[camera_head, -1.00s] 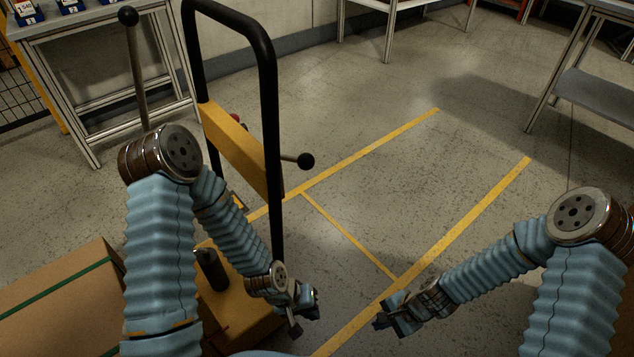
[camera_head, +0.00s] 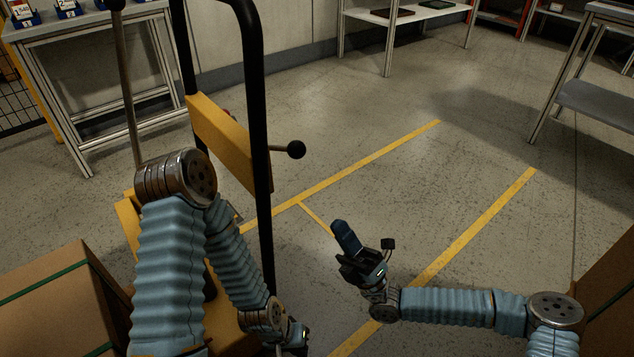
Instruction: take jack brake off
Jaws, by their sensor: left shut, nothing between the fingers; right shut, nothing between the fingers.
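The yellow jack with its black tubular handle frame (camera_head: 262,130) stands at the left. A short lever with a black ball knob (camera_head: 294,149) sticks out to the right of its yellow crossbar (camera_head: 222,140). A tall grey lever (camera_head: 125,80) rises at the jack's left side, its top cut by the picture edge. I cannot tell which lever is the brake. My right gripper (camera_head: 345,238) is shut and empty, pointing up, below and to the right of the short lever's knob, apart from it. My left gripper (camera_head: 297,340) is shut and empty, low beside the jack's base.
A cardboard box (camera_head: 60,300) with a green strap is at the lower left, another brown box (camera_head: 610,300) at the right edge. Workbenches (camera_head: 100,30) stand behind. The floor with yellow lines (camera_head: 480,220) is clear right of the jack.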

